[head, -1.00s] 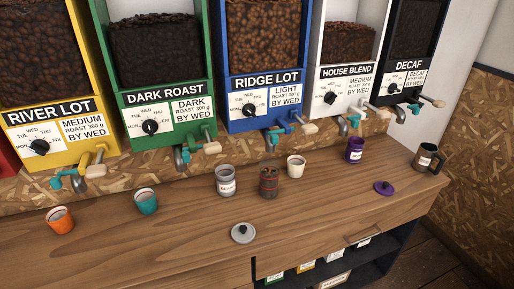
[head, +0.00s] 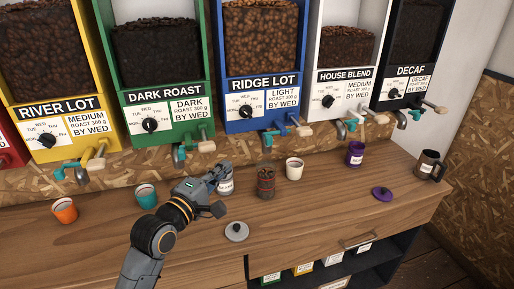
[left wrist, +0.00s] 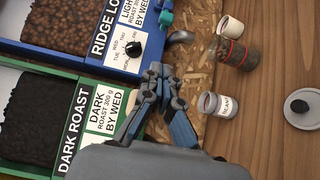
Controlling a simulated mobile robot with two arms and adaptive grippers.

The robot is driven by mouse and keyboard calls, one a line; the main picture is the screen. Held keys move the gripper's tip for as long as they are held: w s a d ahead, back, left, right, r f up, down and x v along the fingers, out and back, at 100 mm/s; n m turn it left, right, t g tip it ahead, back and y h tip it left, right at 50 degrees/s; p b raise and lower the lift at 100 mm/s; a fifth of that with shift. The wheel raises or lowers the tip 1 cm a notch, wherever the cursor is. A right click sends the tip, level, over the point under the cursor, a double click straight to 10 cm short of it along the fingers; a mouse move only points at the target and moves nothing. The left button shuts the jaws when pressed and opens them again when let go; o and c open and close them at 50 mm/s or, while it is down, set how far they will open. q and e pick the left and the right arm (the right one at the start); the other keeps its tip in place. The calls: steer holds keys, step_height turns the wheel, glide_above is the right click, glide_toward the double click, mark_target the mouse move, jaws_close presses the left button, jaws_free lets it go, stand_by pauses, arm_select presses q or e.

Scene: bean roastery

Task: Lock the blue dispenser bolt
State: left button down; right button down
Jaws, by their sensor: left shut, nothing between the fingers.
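The blue dispenser (head: 229,119), labelled Ridge Lot, stands at upper middle in the head view. Its blue bolt (head: 291,128) with a pale wooden knob sticks out at the lower right front, beside a teal spout lever (head: 268,140). The blue dispenser also shows at upper left in the left wrist view (left wrist: 120,68), turned sideways; I cannot make out its bolt clearly there. My right gripper is not in view.
A grey labelled jar (head: 226,187), partly hidden by my gripper, a bean-filled jar (head: 266,184) and a white cup (head: 294,169) stand on the counter (head: 330,215). A grey lid (head: 236,232) lies in front. Green (head: 155,131) and white dispensers flank the blue one.

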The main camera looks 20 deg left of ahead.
arm_select(q)
steer(key=shift+w+a+f, duration=0.1)
steer(key=shift+w, duration=0.1)
steer(key=w+d+p, duration=0.4)
steer(key=w+d, duration=0.1)
steer(key=w, duration=0.6)
steer(key=shift+w+d, duration=0.15)
steer(key=shift+w, duration=0.25)
steer(key=w+d, duration=0.2)
steer(key=d, duration=0.1)
steer(key=shift+d+p, duration=0.1)
steer(key=shift+p, duration=0.3)
